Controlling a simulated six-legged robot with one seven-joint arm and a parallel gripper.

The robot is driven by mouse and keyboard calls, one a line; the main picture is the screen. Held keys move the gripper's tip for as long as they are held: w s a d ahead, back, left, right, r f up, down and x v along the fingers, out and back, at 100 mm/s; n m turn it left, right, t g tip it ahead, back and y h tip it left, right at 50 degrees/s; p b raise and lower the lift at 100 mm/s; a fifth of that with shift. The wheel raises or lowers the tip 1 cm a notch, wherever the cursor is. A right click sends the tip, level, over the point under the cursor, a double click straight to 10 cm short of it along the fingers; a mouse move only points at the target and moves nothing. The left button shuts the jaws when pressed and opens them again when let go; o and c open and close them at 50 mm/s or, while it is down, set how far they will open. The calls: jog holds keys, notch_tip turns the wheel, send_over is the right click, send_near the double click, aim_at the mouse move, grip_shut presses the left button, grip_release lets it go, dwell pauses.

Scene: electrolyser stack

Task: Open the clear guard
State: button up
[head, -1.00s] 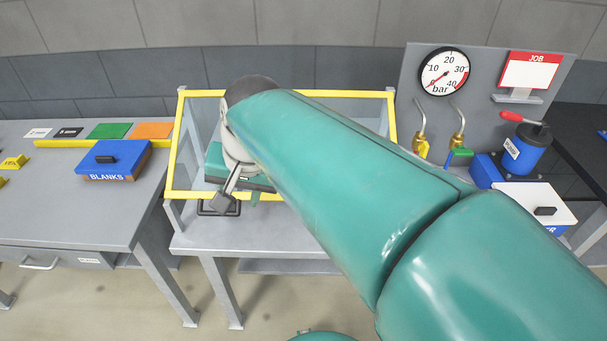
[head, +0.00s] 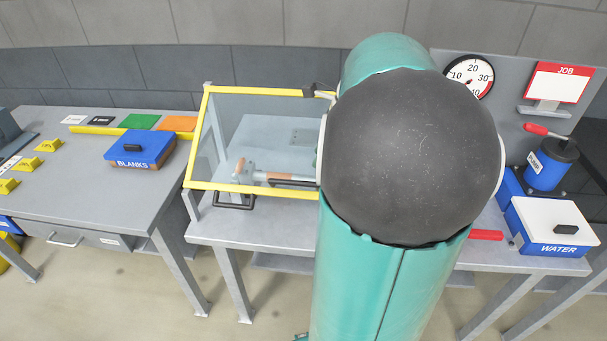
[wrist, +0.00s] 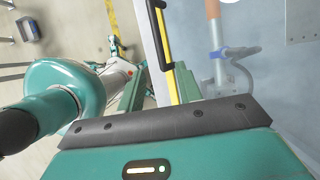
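The clear guard (head: 265,92) is a see-through panel in a yellow frame on the middle bench in the head view. It looks lowered, and its right part is hidden behind my arm. A black handle (head: 234,204) sits at its lower left front edge. In the wrist view a yellow frame bar (wrist: 174,85) with a black bar (wrist: 160,35) along it runs up from my gripper (wrist: 160,72). My two teal fingers stand apart, one on each side of the yellow bar. Contact with the bar cannot be made out. My gripper is hidden in the head view.
Behind the guard lie a copper-coloured rod (head: 275,176) and a grey fitting. A blue BLANKS box (head: 140,148) stands on the left bench. To the right are a pressure gauge (head: 468,76), a blue cylinder (head: 549,165) and a WATER box (head: 552,225).

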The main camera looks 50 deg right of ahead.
aim_at(303, 182)
jog(key=x, duration=0.8)
jog(key=shift+w+a+f, duration=0.1)
jog(key=shift+a+f, duration=0.05)
jog(key=shift+f, duration=0.1)
jog(key=shift+c, duration=0.2)
grip_shut()
